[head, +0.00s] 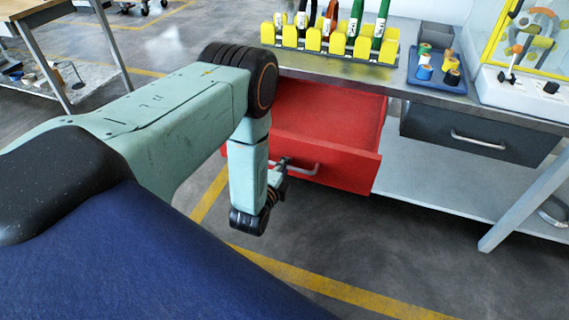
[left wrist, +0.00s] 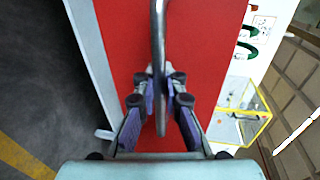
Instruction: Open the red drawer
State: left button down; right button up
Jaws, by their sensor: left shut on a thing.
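The red drawer (head: 332,158) under the workbench is pulled out in the head view, with its empty-looking interior showing from above. Its metal handle (head: 303,168) is on the front face. My left gripper (head: 281,168) is at the left part of the handle, partly hidden by my arm. In the left wrist view the two fingers of my left gripper (left wrist: 161,82) close around the handle bar (left wrist: 158,45) in front of the red drawer face (left wrist: 205,60). My right gripper is not in view.
A grey drawer (head: 480,135) beside the red one is shut. The bench top holds a yellow rack (head: 330,42) with several tools and a blue tray (head: 437,72) of small spools. A bench leg (head: 525,200) stands at right. The floor in front is clear.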

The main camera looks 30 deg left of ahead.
pick_arm(q)
jog(key=shift+w+a+r, duration=0.1)
jog(key=shift+r, duration=0.05)
jog(key=c, duration=1.4)
grip_release()
jog(key=shift+c, duration=0.2)
jog(key=v, duration=1.2)
